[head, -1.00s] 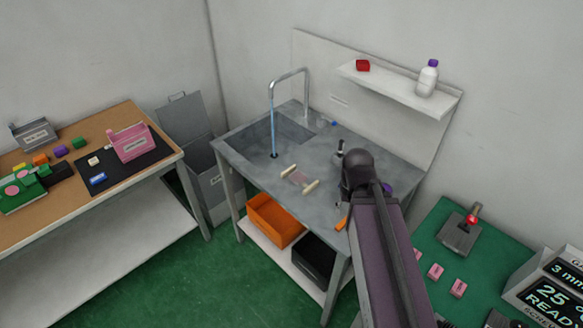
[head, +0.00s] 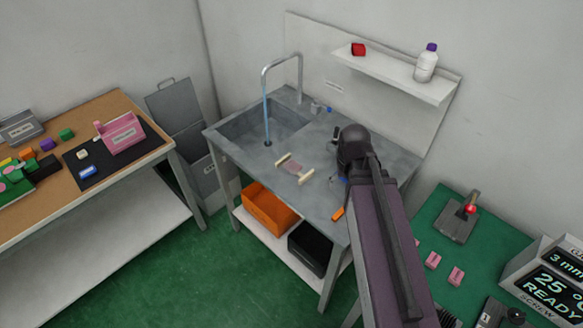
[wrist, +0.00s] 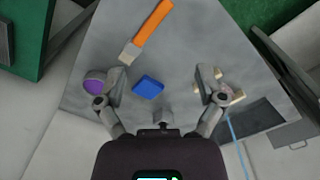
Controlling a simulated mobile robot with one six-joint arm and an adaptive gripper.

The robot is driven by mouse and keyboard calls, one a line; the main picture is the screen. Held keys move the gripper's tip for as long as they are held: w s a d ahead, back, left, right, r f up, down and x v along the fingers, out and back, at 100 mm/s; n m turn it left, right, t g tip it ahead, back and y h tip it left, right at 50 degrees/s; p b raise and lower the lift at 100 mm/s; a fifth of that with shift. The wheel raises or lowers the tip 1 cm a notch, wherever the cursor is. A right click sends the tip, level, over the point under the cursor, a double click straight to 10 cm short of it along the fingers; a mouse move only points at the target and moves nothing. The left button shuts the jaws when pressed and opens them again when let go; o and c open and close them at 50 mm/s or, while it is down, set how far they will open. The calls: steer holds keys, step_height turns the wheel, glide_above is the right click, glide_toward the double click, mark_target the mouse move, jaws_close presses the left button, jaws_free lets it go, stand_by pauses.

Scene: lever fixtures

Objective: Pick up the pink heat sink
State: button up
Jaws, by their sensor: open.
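Small pink blocks stand on the green bench at the right in the head view; one pink block (head: 433,260) is behind another pink block (head: 456,276). They may be heat sinks, but they are too small to tell. My gripper (wrist: 161,78) is open and empty over the grey sink counter in the wrist view, with its fingers spread. No pink block is between the fingers. In the head view my own arm hides the fingers.
Below my gripper lie a blue block (wrist: 148,87), an orange-handled tool (wrist: 150,32) and a purple round thing (wrist: 94,86). A pale pink piece with two cream bars (head: 293,168) lies on the counter (head: 255,170). A lever fixture (head: 462,217) stands on the green bench.

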steer(key=w+a+m, duration=0.2)
steer(key=w+a, duration=0.1)
steer(key=w, duration=0.4)
steer(key=w+a+m, duration=0.2)
steer(key=w+a, duration=0.2)
steer(key=w, duration=0.2)
steer(key=m+b, duration=0.1)
steer(key=m, duration=0.3)
glide_above(293, 165)
steer(key=shift+w+f, duration=0.1)
steer(key=shift+f, duration=0.4)
steer(key=shift+d+f, duration=0.1)
steer(key=shift+f, duration=0.05)
step_height(293, 165, down, 8)
steer(key=b, duration=0.8)
steer(key=shift+f+b, duration=0.15)
steer(key=shift+b, duration=0.15)
steer(key=shift+f, duration=0.1)
steer(key=shift+f+b, duration=2.5)
steer(key=shift+b, duration=0.1)
steer(key=c, duration=0.9)
